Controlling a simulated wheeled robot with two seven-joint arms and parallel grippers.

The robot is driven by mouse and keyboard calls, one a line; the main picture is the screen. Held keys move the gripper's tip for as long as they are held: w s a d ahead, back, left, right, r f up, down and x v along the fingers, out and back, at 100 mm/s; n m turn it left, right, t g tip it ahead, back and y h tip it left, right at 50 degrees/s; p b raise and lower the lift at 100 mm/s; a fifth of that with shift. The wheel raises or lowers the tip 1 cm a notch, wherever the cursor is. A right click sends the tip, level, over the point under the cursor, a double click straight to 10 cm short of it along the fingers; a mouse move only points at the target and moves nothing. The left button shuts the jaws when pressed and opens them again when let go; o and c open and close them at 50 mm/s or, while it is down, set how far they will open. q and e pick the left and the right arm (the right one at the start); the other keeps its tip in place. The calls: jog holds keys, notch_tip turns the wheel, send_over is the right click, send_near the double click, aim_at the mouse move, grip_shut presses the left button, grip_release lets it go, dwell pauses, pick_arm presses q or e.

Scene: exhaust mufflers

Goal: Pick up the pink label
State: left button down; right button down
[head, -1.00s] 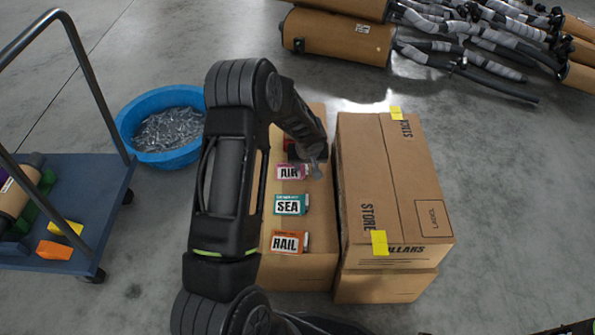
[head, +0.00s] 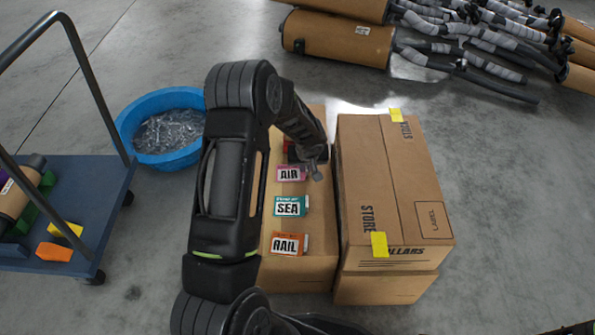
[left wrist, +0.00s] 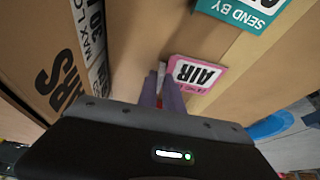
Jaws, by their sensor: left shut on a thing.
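The pink label marked AIR (head: 288,174) lies on the brown carton top, above the teal SEA label (head: 290,207) and the orange RAIL label (head: 288,244) in the head view. My left gripper (head: 315,172) reaches down at the pink label's right edge. In the left wrist view, the two fingers (left wrist: 161,88) are close together at the left edge of the pink label (left wrist: 197,74), shut on it. The exact contact is partly hidden by the fingers.
A taller closed carton (head: 390,190) with yellow notes stands just right of the labels. A blue tub (head: 125,120) of clear wrap and a blue cart (head: 95,215) are at the left. Wrapped mufflers (head: 335,38) lie at the back. The floor at right is clear.

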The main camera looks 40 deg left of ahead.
pick_arm(q)
jog(key=shift+r, duration=0.1)
dwell(0.5)
notch_tip(320, 180, up, 10)
jog(key=p, duration=0.3)
jog(key=shift+p, duration=0.35)
jog(key=s+d+r+m+t+h, duration=0.1)
jog(key=d+r+m+h, duration=0.2)
jog(key=d+r+m, duration=0.5)
jog(key=d+r, duration=1.3)
jog(key=d, duration=0.2)
jog(key=shift+s+r, duration=0.2)
jog(key=shift+r, duration=0.15)
jog(key=shift+d, duration=0.1)
